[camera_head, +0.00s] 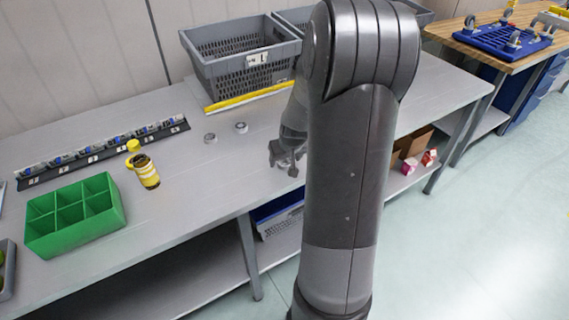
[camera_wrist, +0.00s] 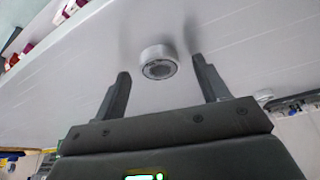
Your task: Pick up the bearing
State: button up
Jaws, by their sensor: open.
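In the wrist view a silver ring-shaped bearing (camera_wrist: 158,62) stands out on the pale table, between and slightly past the fingertips of my gripper (camera_wrist: 161,67). My fingers are apart on either side of it, and I see no contact. In the head view my gripper (camera_head: 284,159) is over the front part of the table.
A grey crate (camera_head: 250,66) stands at the back behind a yellow strip (camera_head: 250,97). A green divided box (camera_head: 75,218), a yellow-striped bottle (camera_head: 147,172) and a row of small parts on a dark rail (camera_head: 103,153) are at left. My arm hides some of the table.

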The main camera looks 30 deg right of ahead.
jog(key=shift+w+f, duration=0.15)
jog(key=shift+f, duration=0.2)
jog(key=shift+c, duration=0.5)
jog(key=c, duration=1)
jog(key=shift+r, duration=0.1)
